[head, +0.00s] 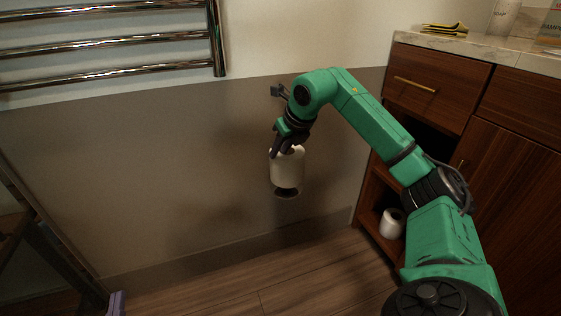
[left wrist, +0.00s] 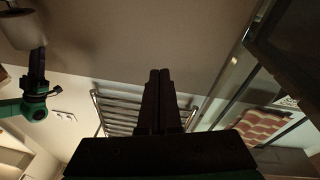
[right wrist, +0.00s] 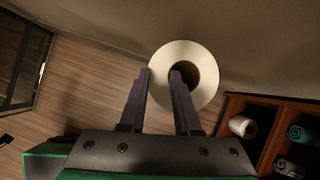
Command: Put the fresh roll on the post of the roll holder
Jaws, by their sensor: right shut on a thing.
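The white roll (head: 288,170) is upright in the right gripper (head: 284,143), close to the grey wall. In the right wrist view the right gripper (right wrist: 160,75) has one finger in the core of the roll (right wrist: 207,65) and the other outside, shut on the roll's wall. A dark round piece (head: 287,193), seemingly part of the roll holder, shows just under the roll. No post is visible, and I cannot tell whether the roll touches the holder. The left gripper (left wrist: 159,75) is shut and empty; its tip (head: 116,303) shows at the head view's bottom left.
A second white roll (head: 392,223) lies in the wooden cabinet's open shelf (head: 369,210); rolled towels (right wrist: 301,134) are beside it. A chrome towel rail (head: 110,43) and a small dark fitting (head: 278,91) are on the wall. The floor (head: 240,285) below is clear.

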